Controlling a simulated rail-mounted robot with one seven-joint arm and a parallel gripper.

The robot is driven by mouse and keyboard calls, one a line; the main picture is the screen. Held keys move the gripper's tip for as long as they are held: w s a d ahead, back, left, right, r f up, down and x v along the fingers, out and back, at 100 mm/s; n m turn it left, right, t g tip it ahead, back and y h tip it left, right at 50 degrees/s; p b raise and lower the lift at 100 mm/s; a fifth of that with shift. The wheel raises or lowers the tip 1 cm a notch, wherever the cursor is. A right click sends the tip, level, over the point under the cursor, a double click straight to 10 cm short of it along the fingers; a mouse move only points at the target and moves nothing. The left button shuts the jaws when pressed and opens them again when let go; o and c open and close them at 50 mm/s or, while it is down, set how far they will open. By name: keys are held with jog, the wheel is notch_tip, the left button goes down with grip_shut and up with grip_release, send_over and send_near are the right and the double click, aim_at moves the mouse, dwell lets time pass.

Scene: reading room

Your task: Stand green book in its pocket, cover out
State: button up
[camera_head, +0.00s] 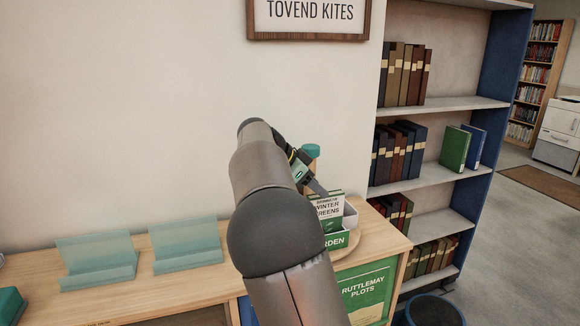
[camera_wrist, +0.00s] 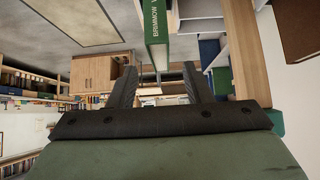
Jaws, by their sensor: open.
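A green book with a white panel reading "Winter Greens" (camera_head: 328,206) stands upright in a small white-sided holder (camera_head: 350,217) with a green "...RDEN" label, on the counter at centre right. In the wrist view its green lettered edge (camera_wrist: 160,22) shows at the top, past my fingertips. My gripper (camera_head: 312,184) is beside and just above this book, partly hidden by my arm. In the wrist view my gripper (camera_wrist: 160,72) has its fingers apart, with nothing between them. Which place is the pocket, I cannot tell.
Two empty translucent stands (camera_head: 97,262) (camera_head: 186,246) are on the wooden counter (camera_head: 208,283) at left. A green "Ruttlemay Plots" panel (camera_head: 366,292) is on the counter's front. A bookcase (camera_head: 462,104) at right holds dark books and another green book (camera_head: 455,149). A bin (camera_head: 434,311) stands below.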

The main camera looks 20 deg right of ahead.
jog(key=v, duration=1.1)
jog(key=s+d+f+n+y, duration=0.2)
jog(key=s+f+n+y, duration=0.3)
jog(key=s+f+n, duration=0.45)
jog(key=s+a+f+n+y, duration=0.1)
jog(key=s+a+f+n, duration=0.1)
jog(key=s+f, duration=0.3)
jog(key=s+a+f+n+y, duration=0.1)
jog(key=s+a+f+n, duration=0.2)
jog(key=s, duration=0.9)
jog(key=s+a+f+n+y, duration=0.2)
jog(key=s+a+f+n, duration=0.1)
jog(key=s+f, duration=0.4)
jog(key=shift+s+f, duration=0.3)
jog(key=shift+s, duration=0.55)
jog(key=shift+n, duration=0.25)
